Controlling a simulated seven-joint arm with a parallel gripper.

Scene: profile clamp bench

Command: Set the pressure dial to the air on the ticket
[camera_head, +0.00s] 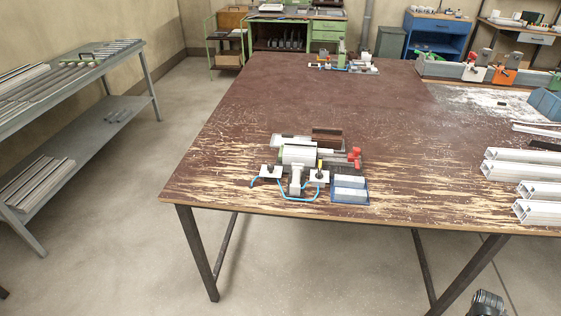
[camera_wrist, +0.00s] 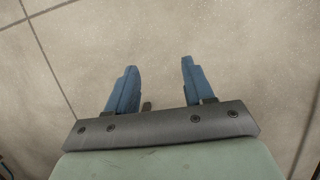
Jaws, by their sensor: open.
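A clamp unit (camera_head: 298,154) with a white cylinder, a red part at its right and blue air hoses (camera_head: 288,199) sits at the front of the worn brown table (camera_head: 250,105). Two small white blocks (camera_head: 270,171) with dark tops stand at its front. The pressure dial and the ticket are too small to make out for sure in the head view. My gripper (camera_wrist: 159,64) shows in the wrist view with two blue fingers apart and nothing between them. Only bare floor lies beyond it, with neither the clamp unit nor the table in that view.
A blue tray (camera_head: 350,197) with pale pieces stands right of the clamp unit. White profiles (camera_head: 517,172) lie at the table's right. Another small fixture (camera_head: 342,66) stands at the far edge. A grey rack (camera_head: 72,88) is at left. The table's middle is clear.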

